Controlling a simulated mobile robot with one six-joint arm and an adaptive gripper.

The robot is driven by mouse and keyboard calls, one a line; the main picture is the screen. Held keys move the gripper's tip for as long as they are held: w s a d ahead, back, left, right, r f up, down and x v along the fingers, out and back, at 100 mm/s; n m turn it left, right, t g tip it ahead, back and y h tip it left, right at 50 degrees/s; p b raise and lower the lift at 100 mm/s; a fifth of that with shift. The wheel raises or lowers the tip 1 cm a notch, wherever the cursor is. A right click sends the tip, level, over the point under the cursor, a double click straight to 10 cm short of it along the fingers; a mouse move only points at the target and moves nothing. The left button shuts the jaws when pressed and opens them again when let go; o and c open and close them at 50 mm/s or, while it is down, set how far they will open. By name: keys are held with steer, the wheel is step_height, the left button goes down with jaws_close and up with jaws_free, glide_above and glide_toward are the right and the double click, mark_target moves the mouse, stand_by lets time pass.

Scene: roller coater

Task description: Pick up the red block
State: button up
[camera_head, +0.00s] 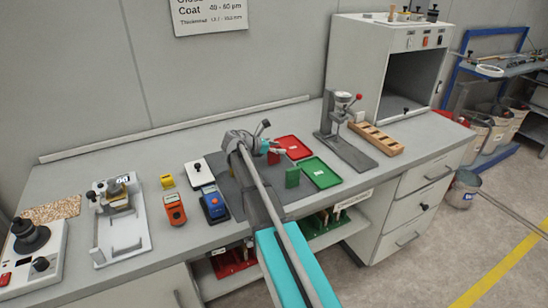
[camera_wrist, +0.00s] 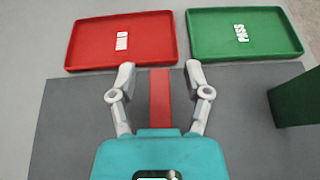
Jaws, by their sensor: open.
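The red block (camera_wrist: 160,98) stands on the grey mat (camera_wrist: 75,120) in the wrist view, between the two fingers of my gripper (camera_wrist: 160,72). The fingers are open, with a visible gap on each side of the block. The block's near end is hidden behind the teal gripper body. In the head view the red block (camera_head: 273,158) is partly hidden by my gripper (camera_head: 278,150), which is over the mat near the red tray.
A red tray (camera_wrist: 122,62) and a green tray (camera_wrist: 245,52) lie beyond the block. A green block (camera_wrist: 297,102) stands to its right. A stand with a gauge (camera_head: 343,140) is to the right; handheld meters (camera_head: 174,210) are to the left.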

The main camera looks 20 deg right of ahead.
stand_by(0.4)
jaws_close()
